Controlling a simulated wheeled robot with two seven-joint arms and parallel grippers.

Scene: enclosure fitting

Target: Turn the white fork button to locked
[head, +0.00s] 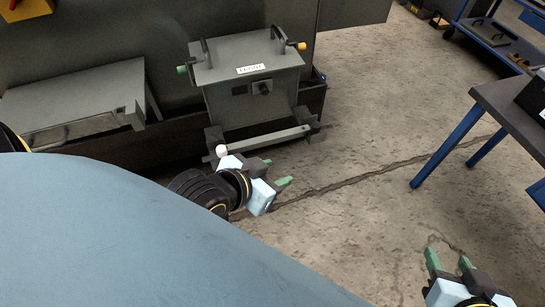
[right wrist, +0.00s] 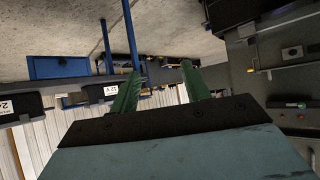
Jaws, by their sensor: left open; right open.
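A small white round knob (head: 221,150), which looks like the white fork button, sits near the left end of a grey crossbar (head: 262,143) below a grey enclosure (head: 246,68). Its locked or unlocked position is too small to tell. My left gripper (head: 278,172) is open and empty, just right of and below the knob in the picture, its green fingertips pointing right, away from it. My left wrist lies close below the knob. My right gripper (head: 449,261) is open and empty over the floor at the lower right; its green fingers also show in the right wrist view (right wrist: 160,88).
The floor between is clear.

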